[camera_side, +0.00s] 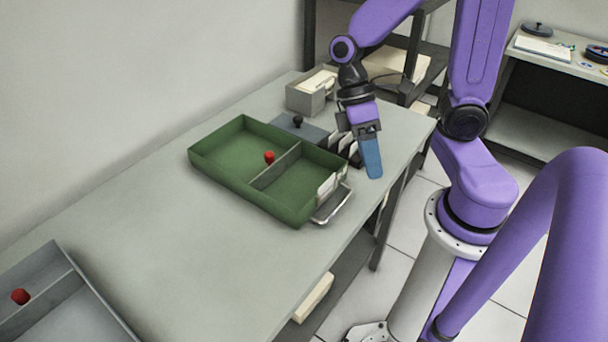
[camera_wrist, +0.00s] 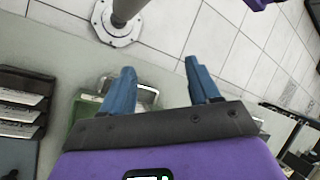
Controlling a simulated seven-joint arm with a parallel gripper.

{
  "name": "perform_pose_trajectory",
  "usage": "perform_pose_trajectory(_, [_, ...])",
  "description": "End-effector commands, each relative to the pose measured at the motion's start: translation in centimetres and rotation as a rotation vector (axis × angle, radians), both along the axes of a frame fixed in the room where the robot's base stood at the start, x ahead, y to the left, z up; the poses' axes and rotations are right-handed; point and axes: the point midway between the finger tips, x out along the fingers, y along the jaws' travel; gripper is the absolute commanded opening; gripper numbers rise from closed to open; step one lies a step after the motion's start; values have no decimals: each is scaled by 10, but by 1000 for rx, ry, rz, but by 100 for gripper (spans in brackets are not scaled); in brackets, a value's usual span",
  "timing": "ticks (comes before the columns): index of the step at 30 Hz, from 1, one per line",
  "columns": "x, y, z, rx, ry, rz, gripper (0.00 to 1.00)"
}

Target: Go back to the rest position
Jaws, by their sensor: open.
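My gripper (camera_side: 372,165) has blue fingers and hangs over the table's right edge, pointing down, beside the dark card rack. In the wrist view, my gripper's two blue fingers (camera_wrist: 160,84) are spread apart with nothing between them. Below them are the table edge and the tiled floor. No held object shows in either view.
A green two-part tray (camera_side: 215,170) with a red knob and a metal handle stands left of my gripper. A dark card rack (camera_side: 346,148) and a grey card box (camera_side: 312,92) are close by. A grey tray (camera_side: 40,275) stands front left. The table (camera_side: 180,240) between trays is clear.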

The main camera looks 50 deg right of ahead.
Motion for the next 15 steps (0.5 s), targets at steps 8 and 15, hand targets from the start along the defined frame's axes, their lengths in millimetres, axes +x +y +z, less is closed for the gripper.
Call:
perform_pose_trajectory(8, [-21, 8, 17, -68, -297, 250, 61])
perform_pose_trajectory(15, [-32, 19, 32, -27, -502, 376, 61])
